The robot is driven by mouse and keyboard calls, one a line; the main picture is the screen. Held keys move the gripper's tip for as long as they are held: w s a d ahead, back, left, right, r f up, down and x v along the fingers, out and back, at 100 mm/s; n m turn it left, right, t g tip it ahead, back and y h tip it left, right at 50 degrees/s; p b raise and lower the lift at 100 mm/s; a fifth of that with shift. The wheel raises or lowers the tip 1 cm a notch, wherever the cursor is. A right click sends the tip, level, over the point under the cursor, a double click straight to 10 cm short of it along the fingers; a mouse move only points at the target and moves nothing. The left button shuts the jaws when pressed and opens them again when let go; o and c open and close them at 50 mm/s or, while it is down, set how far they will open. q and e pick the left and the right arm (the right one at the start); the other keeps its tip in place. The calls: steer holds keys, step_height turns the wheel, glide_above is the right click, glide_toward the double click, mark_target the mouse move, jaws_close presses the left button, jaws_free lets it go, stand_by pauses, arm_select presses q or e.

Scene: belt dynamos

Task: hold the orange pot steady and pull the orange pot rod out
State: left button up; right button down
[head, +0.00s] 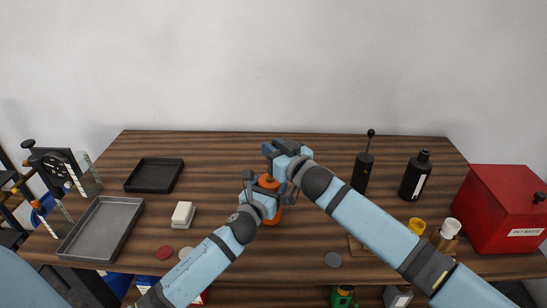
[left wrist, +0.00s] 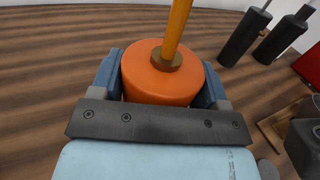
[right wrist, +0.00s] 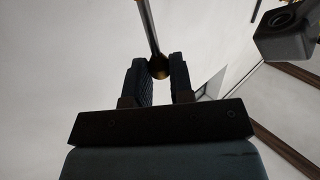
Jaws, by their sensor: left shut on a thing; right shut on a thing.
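The orange pot (head: 276,216) stands near the middle of the table, partly hidden by my left gripper. In the left wrist view the pot (left wrist: 150,85) sits between the two fingers of my left gripper (head: 264,200), which is shut on its sides. The orange rod (left wrist: 177,25) rises from a brass collar on top of the pot. My right gripper (head: 272,154) is above the pot. In the right wrist view its fingers close around a dark rod with a brownish rounded end (right wrist: 158,68), apparently the pot rod. The head view hides this grip.
A black tray (head: 154,160), a grey tray (head: 75,246) and a white block (head: 182,212) lie left. A black pot with a rod (head: 362,173), a black bottle (head: 415,178) and a red waste box (head: 495,185) stand right. Bare table lies behind the grippers.

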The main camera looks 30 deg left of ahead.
arm_select(q)
steer(key=shift+f, duration=0.15)
arm_select(e)
steer(key=shift+r, duration=0.25)
steer(key=c, duration=1)
jaws_free()
steer(key=shift+f, duration=0.1)
steer(key=v, duration=1.2)
steer(key=shift+s, duration=0.1)
arm_select(q)
steer(key=o, duration=1.4)
